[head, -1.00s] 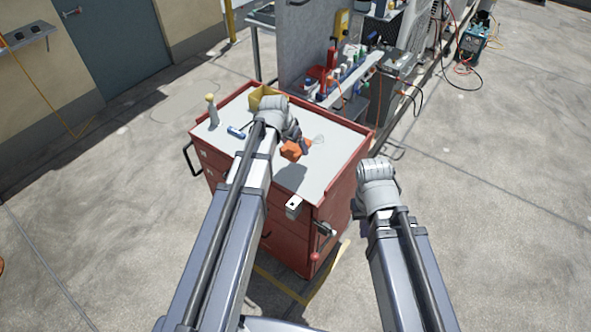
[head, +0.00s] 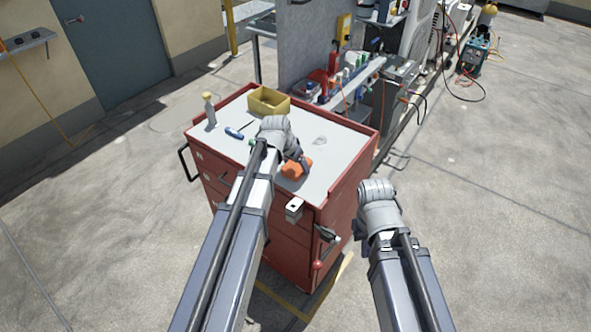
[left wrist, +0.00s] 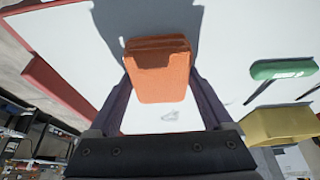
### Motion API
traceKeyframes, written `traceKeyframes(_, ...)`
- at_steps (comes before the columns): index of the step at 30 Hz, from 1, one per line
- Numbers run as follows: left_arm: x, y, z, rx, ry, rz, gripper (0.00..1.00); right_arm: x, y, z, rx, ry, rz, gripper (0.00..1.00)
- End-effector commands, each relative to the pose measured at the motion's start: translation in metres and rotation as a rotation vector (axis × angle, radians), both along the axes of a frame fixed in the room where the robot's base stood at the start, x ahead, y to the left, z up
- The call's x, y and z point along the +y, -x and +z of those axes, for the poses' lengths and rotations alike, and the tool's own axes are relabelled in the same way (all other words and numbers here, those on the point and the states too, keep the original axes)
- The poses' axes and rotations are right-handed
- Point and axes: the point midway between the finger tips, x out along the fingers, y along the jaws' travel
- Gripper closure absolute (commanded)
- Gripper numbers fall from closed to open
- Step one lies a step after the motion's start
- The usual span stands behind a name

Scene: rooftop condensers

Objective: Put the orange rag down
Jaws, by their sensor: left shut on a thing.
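The folded orange rag (head: 296,167) is at my left gripper (head: 303,163), over the front right part of the white top of the red tool cabinet (head: 330,140). In the left wrist view the orange rag (left wrist: 160,75) sits between the two dark fingers of my left gripper (left wrist: 160,85), which is shut on it. A shadow falls on the white top beside the rag. I cannot tell whether the rag touches the top. My right gripper is hidden behind its own wrist, to the right of the cabinet.
On the cabinet top stand a yellow bin (head: 269,103), a spray bottle (head: 210,109) and a blue-and-green item (head: 234,133). A clear item (head: 320,140) lies right of centre. A grey panel and a cluttered shelf stand behind. The right front of the top is clear.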

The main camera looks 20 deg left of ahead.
Motion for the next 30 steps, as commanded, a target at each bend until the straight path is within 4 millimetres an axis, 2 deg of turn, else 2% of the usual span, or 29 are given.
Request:
traceKeyframes(11, 0.0, 0.0, -0.0042, 0.0, 0.0, 0.0, 0.61, 0.0, 0.0, -0.0042, 0.0, 0.0, 0.0, 1.0)
traceKeyframes(12, 0.0, 0.0, -0.0027, 0.0, 0.0, 0.0, 0.13, 0.0001, 0.0, -0.0027, 0.0, 0.0, 0.0, 1.0)
traceKeyframes(15, 0.0001, 0.0, -0.0025, 0.001, 0.0, 0.0, 0.02, 0.0, 0.0, -0.0024, 0.0, 0.0, 0.0, 1.0)
traceKeyframes(25, 0.0005, -0.0003, -0.002, 0.001, -0.001, 0.0, 0.0, 0.0, 0.0, -0.002, 0.0, 0.0, 0.0, 1.0)
traceKeyframes(30, 0.0006, 0.0004, 0.0042, 0.0, -0.001, 0.0, 0.0, 0.0, 0.0, 0.0042, 0.0, 0.0, 0.0, 1.0)
